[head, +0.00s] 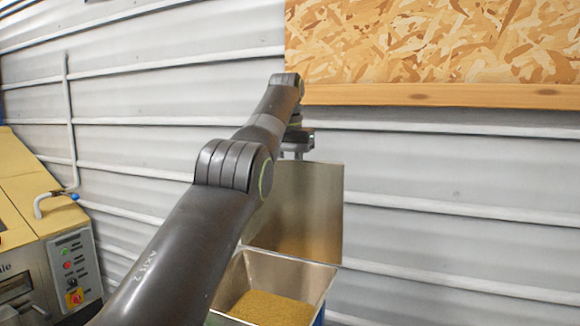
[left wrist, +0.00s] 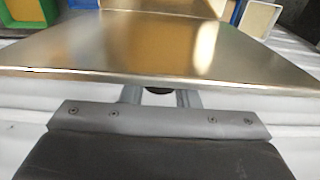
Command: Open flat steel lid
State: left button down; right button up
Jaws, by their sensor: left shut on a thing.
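The flat steel lid (head: 305,210) stands raised, close to upright, at the back of the steel hopper (head: 300,277). The hopper mouth is open and shows yellow-brown granules (head: 270,308) inside. My left gripper (head: 297,153) is at the lid's upper edge, shut on the lid. In the left wrist view the lid's shiny face (left wrist: 120,42) spreads out beyond the fingers (left wrist: 158,96), with a small dark part between them. The exact contact is hidden under the lid edge. My left arm covers the hopper's left side in the head view. My right gripper is not in view.
A corrugated grey wall (head: 450,170) runs behind the lid, with a wood-chip board (head: 430,45) above right. A beige machine (head: 30,235) with buttons and a pipe stands at left. Coloured bins (left wrist: 35,20) show at the top of the left wrist view.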

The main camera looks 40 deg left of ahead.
pick_arm(q)
jog(key=shift+f, duration=0.25)
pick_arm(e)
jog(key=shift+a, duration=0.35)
pick_arm(q)
jog(key=c, duration=1.1)
grip_release()
jog(key=shift+r, duration=0.1)
jog(key=shift+r, duration=0.1)
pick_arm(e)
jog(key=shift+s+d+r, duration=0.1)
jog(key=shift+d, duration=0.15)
